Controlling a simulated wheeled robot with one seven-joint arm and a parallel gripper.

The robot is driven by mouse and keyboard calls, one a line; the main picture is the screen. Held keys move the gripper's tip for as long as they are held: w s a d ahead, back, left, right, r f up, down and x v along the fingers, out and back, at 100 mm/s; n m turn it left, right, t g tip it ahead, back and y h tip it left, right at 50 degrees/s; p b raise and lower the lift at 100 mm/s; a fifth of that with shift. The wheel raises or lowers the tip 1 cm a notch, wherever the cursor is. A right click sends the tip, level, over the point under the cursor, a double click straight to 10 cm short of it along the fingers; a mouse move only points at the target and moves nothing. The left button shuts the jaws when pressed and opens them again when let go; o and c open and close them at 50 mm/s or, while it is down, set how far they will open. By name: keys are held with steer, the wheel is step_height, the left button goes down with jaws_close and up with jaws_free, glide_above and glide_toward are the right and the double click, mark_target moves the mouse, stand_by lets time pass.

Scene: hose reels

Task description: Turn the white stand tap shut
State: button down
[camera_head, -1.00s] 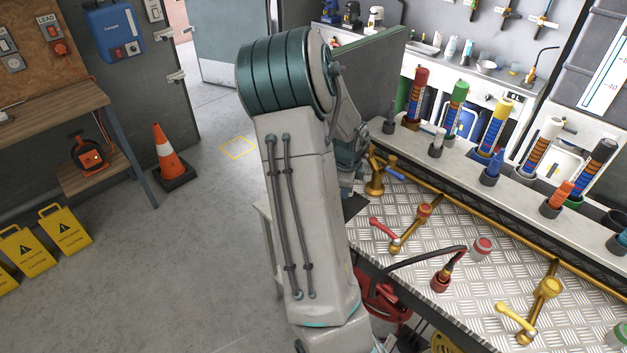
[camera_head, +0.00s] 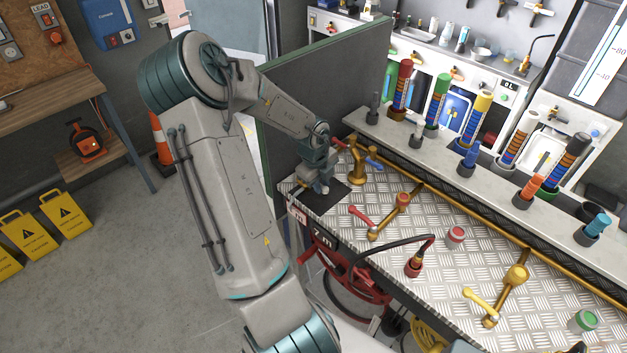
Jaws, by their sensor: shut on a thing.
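My gripper (camera_head: 322,187) is low over a black mat (camera_head: 325,200) at the left end of the metal-plated bench (camera_head: 420,250). It is small and seen from behind. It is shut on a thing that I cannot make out. A brass stand tap (camera_head: 358,168) with a blue lever (camera_head: 374,163) stands just right of the gripper. I cannot make out a white lever on any tap. Further right are a brass tap with a red lever (camera_head: 361,216) and one with a pale yellow lever (camera_head: 480,302).
A dark upright panel (camera_head: 330,80) stands behind my forearm. A row of coloured-capped posts (camera_head: 437,100) lines the bench's back ledge. A black hose with a red end (camera_head: 414,266) lies across the bench front. Hose reels (camera_head: 345,275) hang below. Open floor (camera_head: 130,290) is at left.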

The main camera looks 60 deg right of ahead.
steer(key=shift+s+f, duration=0.1)
steer(key=shift+s, duration=0.1)
steer(key=c, duration=1.4)
jaws_free()
steer(key=shift+c, duration=0.2)
steer(key=shift+w+a, duration=0.1)
steer(key=shift+w+r, duration=0.1)
steer(key=shift+r, duration=0.1)
step_height(320, 180, up, 13)
steer(key=a, duration=0.2)
steer(key=shift+w+a+r, duration=0.15)
steer(key=shift+a, duration=0.15)
